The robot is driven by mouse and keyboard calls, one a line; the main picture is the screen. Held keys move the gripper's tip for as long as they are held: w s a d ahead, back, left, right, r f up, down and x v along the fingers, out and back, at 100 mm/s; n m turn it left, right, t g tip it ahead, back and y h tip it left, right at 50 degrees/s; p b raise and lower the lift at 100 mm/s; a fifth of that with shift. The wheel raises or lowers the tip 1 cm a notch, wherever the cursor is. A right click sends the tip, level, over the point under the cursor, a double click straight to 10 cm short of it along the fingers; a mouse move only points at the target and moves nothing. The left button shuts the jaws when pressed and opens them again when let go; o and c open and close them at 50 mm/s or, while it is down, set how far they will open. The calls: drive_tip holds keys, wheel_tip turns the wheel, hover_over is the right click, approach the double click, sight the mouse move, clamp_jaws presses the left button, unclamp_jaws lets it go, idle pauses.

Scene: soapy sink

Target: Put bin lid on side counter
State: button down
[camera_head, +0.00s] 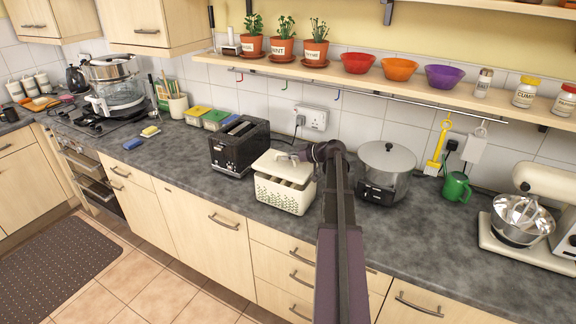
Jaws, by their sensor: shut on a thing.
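A cream bin (283,197) with a pierced pattern stands on the grey counter (200,178) between the black toaster and the steel pot. Its cream lid (268,162) is at the top of the bin, and a gap shows between part of the lid and the bin's rim. I cannot tell whether the lid still touches the bin. My gripper (291,158) reaches in from the right and is shut on the lid near its top. My own arm hides the counter just right of the bin. The fingertips are small and partly hidden.
The black toaster (239,146) is close on the left and the steel pot (386,171) on the right. A green mug (456,187) and a mixer (525,215) stand further right. A shelf (400,87) with pots and bowls overhangs. The counter left of the toaster has free room.

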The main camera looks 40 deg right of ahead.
drive_tip(key=shift+s+f+b, duration=0.1)
drive_tip(key=shift+f+b, duration=0.85)
drive_tip(key=shift+f, duration=0.35)
drive_tip(key=shift+f, duration=0.15)
drive_tip(key=c, duration=0.7)
unclamp_jaws()
drive_tip(key=shift+p+v, duration=2.55)
drive_tip(key=shift+v, duration=4.4)
